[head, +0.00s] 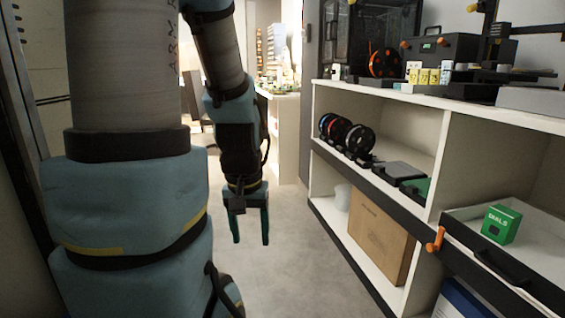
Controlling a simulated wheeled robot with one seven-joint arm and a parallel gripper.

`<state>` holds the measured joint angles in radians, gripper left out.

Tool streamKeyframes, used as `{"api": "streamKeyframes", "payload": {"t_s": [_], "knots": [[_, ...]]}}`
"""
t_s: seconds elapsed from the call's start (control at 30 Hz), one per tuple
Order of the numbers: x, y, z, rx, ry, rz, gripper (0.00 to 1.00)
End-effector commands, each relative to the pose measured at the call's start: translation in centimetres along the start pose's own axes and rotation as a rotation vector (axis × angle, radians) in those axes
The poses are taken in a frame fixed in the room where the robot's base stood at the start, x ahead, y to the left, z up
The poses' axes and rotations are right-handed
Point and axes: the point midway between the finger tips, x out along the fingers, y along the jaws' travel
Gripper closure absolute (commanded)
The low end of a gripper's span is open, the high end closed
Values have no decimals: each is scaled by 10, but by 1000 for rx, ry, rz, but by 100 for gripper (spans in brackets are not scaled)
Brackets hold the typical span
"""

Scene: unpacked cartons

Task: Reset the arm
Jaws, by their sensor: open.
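My arm fills the left side of the head view and bends down toward the middle. My gripper (250,228) hangs at its end, pointing down over the grey floor. Its two teal fingers are apart and nothing is between them. It is in the open aisle, left of the shelving and apart from it.
A white shelf unit (444,110) runs along the right. Spools (358,138) and a cardboard box (380,232) sit in the shelves. Floor (290,270) between is clear.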

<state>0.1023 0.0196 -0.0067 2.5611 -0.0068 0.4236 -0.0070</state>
Motion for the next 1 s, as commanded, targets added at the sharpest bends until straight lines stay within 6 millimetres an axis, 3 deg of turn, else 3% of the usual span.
{"api": "streamKeyframes", "payload": {"t_s": [0.03, 0.7, 0.83, 1.0], "knots": [[-28, 0, -4, 1, 1, 0, 37], [-238, 1, -34, 3, 2, -1, 37], [-267, 1, -38, 4, 2, -1, 37], [-286, 1, -40, 4, 1, -1, 37]]}}
